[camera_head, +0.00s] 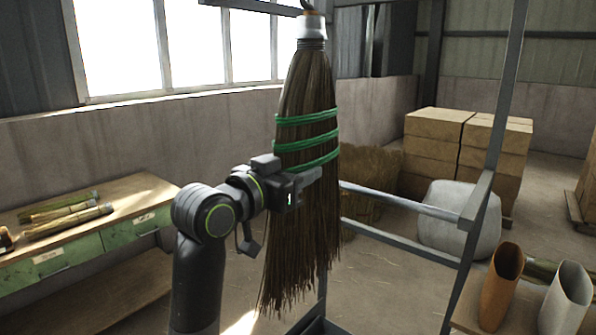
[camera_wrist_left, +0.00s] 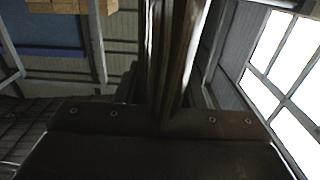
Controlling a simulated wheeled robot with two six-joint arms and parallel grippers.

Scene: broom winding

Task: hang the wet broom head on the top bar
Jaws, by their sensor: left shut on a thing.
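The broom head (camera_head: 310,85) is upright in the head view, brown bristles down, with green bands around its middle and a white cap (camera_head: 312,27) on top. My left gripper (camera_head: 308,175) is shut on the bristles just below the lowest green band. In the left wrist view the bristles (camera_wrist_left: 172,55) rise between the dark fingers (camera_wrist_left: 165,122). The top bar (camera_head: 255,6) runs along the upper picture edge, close to the cap. A dark hook shape shows above the cap, but the picture edge cuts it, so I cannot tell whether it rests on the bar. My right gripper is out of view.
The rack's post (camera_head: 508,95) and lower rails (camera_head: 400,200) stand right of and behind the broom. A workbench (camera_head: 100,220) with green drawers is at left. An orange boot-like sleeve (camera_head: 500,285) and a pale one (camera_head: 567,298) stand at lower right. Boxes (camera_head: 465,150) are stacked behind.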

